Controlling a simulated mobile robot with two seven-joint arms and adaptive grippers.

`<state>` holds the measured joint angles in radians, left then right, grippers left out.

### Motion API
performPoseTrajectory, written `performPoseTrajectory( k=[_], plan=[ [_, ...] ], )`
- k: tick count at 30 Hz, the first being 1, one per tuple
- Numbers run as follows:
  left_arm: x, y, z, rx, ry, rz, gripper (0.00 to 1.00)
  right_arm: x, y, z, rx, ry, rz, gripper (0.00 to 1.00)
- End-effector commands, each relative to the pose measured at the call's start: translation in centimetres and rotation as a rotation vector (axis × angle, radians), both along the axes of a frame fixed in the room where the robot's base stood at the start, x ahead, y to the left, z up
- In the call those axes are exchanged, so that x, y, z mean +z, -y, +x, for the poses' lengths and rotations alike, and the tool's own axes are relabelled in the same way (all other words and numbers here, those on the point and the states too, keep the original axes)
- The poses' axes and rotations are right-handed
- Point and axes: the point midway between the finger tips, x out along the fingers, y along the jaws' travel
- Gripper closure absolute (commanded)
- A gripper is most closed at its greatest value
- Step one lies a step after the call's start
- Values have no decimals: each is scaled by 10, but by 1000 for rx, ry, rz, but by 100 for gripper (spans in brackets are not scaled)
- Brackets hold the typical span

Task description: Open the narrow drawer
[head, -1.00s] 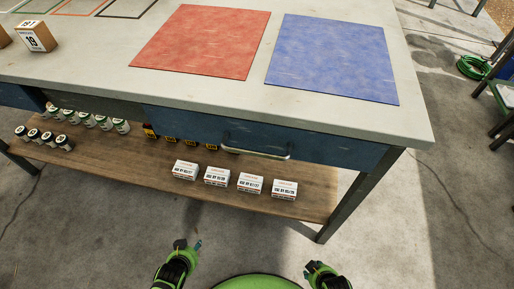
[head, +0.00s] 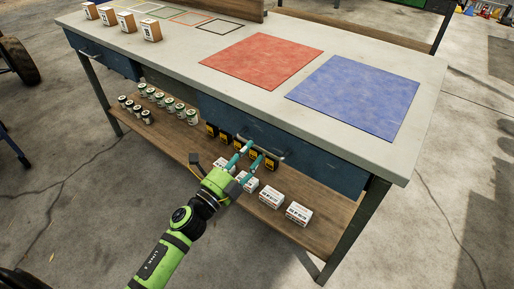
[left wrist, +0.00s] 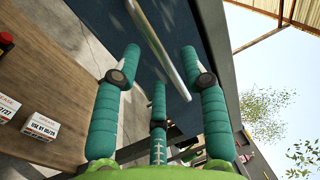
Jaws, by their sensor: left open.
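A blue drawer (head: 320,160) with a metal bar handle (head: 268,144) is set under the right part of the bench top and looks shut. Another blue drawer (head: 115,62) with a small handle is at the bench's left end, also shut; I cannot tell for sure which is the narrow one. My left gripper (head: 254,151) is open, its teal fingers pointing at the right drawer's handle. My right gripper is out of view.
The bench top (head: 185,45) bears a red mat (head: 262,60), a blue mat (head: 358,95) and several small boxes. A bench leg (head: 350,230) stands at right.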

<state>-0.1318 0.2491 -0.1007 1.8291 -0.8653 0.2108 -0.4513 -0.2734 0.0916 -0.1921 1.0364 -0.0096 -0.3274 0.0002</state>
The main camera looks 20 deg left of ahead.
Motion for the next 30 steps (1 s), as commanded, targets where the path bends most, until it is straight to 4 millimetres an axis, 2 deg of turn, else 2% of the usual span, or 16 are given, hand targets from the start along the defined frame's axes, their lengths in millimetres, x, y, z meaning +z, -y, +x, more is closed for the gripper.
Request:
performPoseTrajectory(
  k=[3, 6, 17, 18, 20, 21, 30],
  plan=[
    [4, 7, 17, 0, 1, -1, 56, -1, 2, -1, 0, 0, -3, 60],
    [5, 10, 26, 0, -1, -3, 56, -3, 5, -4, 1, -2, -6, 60],
    [5, 12, 31, 0, -3, -3, 56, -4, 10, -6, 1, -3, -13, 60],
    [5, 12, 31, 0, -3, -3, 72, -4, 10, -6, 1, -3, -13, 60],
    [5, 12, 31, 0, -4, -4, 96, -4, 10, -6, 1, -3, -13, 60],
    [5, 12, 31, 0, -3, -3, 100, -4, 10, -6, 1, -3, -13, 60],
    [6, 11, 29, 0, -3, -3, 100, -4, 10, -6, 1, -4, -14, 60]
  ],
)
